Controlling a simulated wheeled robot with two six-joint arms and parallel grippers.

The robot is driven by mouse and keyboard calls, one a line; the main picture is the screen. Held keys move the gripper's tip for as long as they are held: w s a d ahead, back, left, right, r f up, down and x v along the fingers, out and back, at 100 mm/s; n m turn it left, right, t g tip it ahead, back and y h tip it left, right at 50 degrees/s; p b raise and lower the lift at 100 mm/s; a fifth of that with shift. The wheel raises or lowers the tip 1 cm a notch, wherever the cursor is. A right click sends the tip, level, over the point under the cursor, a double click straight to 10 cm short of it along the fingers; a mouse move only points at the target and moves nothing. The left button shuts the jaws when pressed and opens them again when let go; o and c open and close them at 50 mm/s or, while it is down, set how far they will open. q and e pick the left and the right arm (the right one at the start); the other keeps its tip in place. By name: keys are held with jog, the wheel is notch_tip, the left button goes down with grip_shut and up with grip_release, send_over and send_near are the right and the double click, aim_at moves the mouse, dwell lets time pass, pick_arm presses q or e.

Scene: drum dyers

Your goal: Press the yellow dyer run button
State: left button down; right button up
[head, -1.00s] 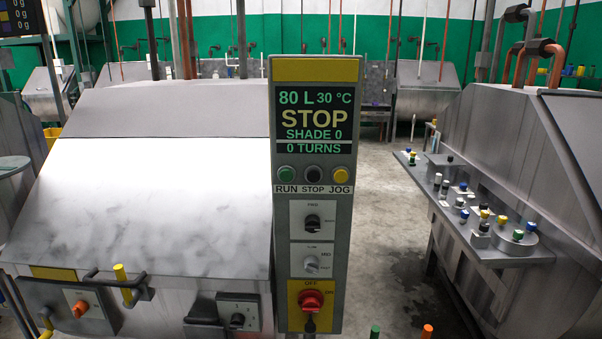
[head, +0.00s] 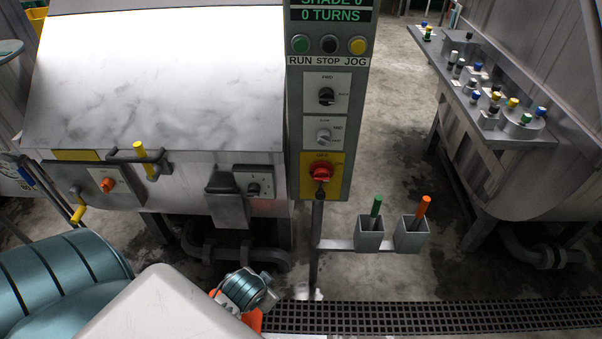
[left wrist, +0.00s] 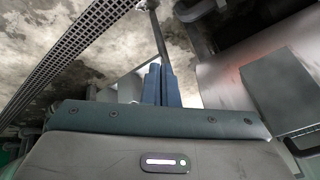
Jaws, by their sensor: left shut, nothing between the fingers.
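The dyer's grey control panel (head: 346,135) stands upright, with its top cut off in the head view. The green button (head: 299,44) above the word RUN is at its upper left. A black STOP button (head: 329,44) and a yellow JOG button (head: 358,45) are beside it. The dyer (head: 150,100) with its bright steel lid is left of the panel. My left gripper (left wrist: 161,84) shows in the left wrist view, its fingers shut with nothing between them and apart from the panel. I cannot make out its fingers in the head view. My right gripper is not in view.
Two grey cups (head: 369,236) with green and orange handles stand out from the post under the panel. A red switch (head: 321,172) is on the panel's yellow lower part. A button-covered shelf (head: 480,100) is at right. A floor grate (head: 420,317) crosses the front.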

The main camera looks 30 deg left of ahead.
pick_arm(q)
jog(key=w+a+r+m+t+y, duration=0.1)
jog(key=w+a+r+m+t, duration=0.3)
jog(key=r, duration=0.6)
jog(key=w+r+m+t, duration=0.1)
jog(key=w+r+t, duration=0.2)
jog(key=w+r, duration=0.5)
jog(key=w+a+r+m+t+y, duration=0.1)
jog(key=w+a+r+m+t, duration=0.15)
jog(key=r, duration=0.95)
jog(key=w+d+r+m+t+h, duration=0.1)
jog(key=w+r+m+t+h, duration=0.1)
jog(key=r+m, duration=0.5)
jog(key=w+d+r+m+t+h, duration=0.2)
jog(key=r+m+t+h, duration=0.3)
jog(key=r, duration=0.8)
jog(key=shift+w+d+r+m+t+p, duration=0.15)
jog(key=shift+w+d+m+t+p, duration=0.15)
jog(key=shift+w+m+t, duration=0.55)
jog(key=shift+s, duration=0.3)
jog(key=shift+w+a, duration=0.1)
jog(key=p, duration=0.2)
send_near(301, 45)
jog(key=w+d+r, duration=0.3)
jog(key=r, duration=0.1)
jog(key=shift+w+a+f, duration=0.1)
jog(key=shift+w, duration=0.3)
jog(key=shift+w+a+f, duration=0.15)
jog(key=shift+w, duration=0.3)
